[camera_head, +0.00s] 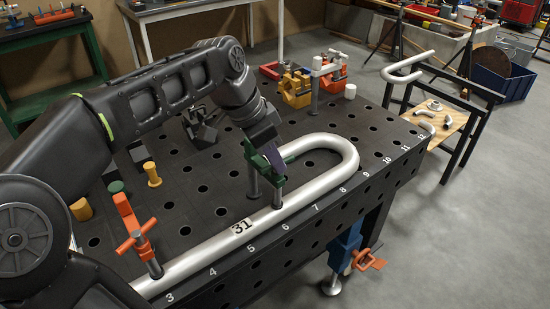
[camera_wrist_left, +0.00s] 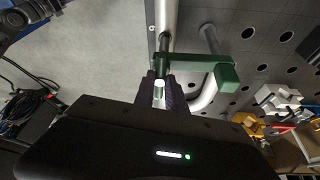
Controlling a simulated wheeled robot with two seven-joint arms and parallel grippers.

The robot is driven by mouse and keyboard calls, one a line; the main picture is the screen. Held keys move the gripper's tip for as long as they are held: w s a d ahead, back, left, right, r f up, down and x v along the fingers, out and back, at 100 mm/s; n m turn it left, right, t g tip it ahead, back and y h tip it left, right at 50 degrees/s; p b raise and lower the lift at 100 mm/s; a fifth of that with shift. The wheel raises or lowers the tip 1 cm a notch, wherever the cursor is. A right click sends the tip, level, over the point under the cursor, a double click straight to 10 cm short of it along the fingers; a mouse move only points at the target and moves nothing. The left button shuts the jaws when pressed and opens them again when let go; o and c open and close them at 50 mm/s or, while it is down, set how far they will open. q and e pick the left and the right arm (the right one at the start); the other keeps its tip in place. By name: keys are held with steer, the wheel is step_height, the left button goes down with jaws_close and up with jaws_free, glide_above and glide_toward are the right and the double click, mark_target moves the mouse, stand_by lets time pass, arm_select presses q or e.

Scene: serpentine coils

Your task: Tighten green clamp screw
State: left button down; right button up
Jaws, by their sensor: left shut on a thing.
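The green clamp (camera_head: 290,156) stands on the black perforated table (camera_head: 345,195) near the middle, its arm reaching over the silver serpentine pipe (camera_head: 205,249). Its dark screw spindle (camera_head: 278,193) points down at the pipe; I cannot tell whether its tip touches. My left gripper (camera_head: 271,156) comes down from above at the screw end of the clamp. In the left wrist view, the fingers of my left gripper (camera_wrist_left: 160,91) are shut around the top of the clamp screw (camera_wrist_left: 159,84), beside the green clamp arm (camera_wrist_left: 198,58). My right gripper does not show.
An orange clamp (camera_head: 127,217) with a T-handle stands at the pipe's near left part. Yellow clamps (camera_head: 295,88) and red clamps (camera_head: 334,74) stand at the back. A small side table (camera_head: 445,120) with bent pipe pieces is at the right. The table's right part is mostly clear.

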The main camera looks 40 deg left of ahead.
arm_select(q)
steer(key=shift+w+a+m+h, duration=0.1)
steer(key=shift+a+m+h, duration=0.15)
steer(key=shift+m, duration=0.95)
steer(key=shift+r, duration=0.1)
steer(key=c, duration=1.5)
jaws_free()
steer(key=shift+w, duration=0.1)
steer(key=o, duration=0.6)
steer(key=shift+d+g, duration=0.1)
steer(key=shift+g, duration=0.2)
